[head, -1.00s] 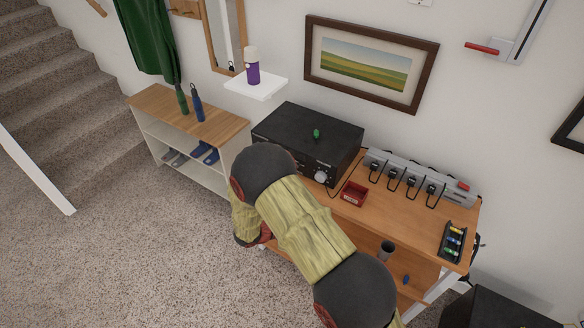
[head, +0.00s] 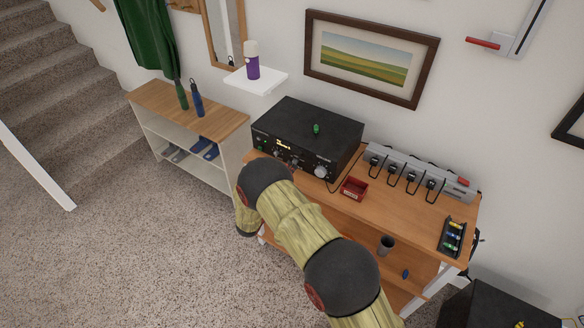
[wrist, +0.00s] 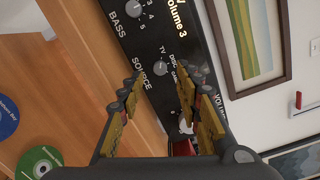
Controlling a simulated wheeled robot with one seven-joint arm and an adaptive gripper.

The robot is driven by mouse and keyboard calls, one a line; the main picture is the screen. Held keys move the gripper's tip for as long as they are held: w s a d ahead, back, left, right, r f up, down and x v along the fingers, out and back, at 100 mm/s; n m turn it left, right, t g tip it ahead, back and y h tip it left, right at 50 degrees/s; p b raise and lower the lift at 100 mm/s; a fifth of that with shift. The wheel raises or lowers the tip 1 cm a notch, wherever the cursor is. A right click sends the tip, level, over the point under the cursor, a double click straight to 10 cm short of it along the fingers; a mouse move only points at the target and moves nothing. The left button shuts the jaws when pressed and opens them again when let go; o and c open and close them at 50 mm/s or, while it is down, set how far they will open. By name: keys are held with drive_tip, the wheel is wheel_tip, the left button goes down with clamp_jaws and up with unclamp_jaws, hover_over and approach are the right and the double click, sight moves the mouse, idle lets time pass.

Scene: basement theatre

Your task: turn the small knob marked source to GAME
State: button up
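The black receiver (head: 310,135) stands on the wooden desk, with its front panel facing my arm. In the wrist view its panel (wrist: 118,32) appears turned, with BASS, SOURCE and VOLUME labels. I see no clear contact. In the head view my arm hides the gripper.
A red tray (head: 354,188) and a power strip (head: 415,172) with several plugs lie right of the receiver. A larger silver knob (head: 321,172) is on the panel's right. A low shelf (head: 150,98) stands left; carpet is clear in front.

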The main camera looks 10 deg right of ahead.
sight(295, 162)
drive_tip(key=shift+b+x, duration=0.3)
drive_tip(key=shift+x, duration=1.75)
drive_tip(key=c, duration=0.8)
clamp_jaws()
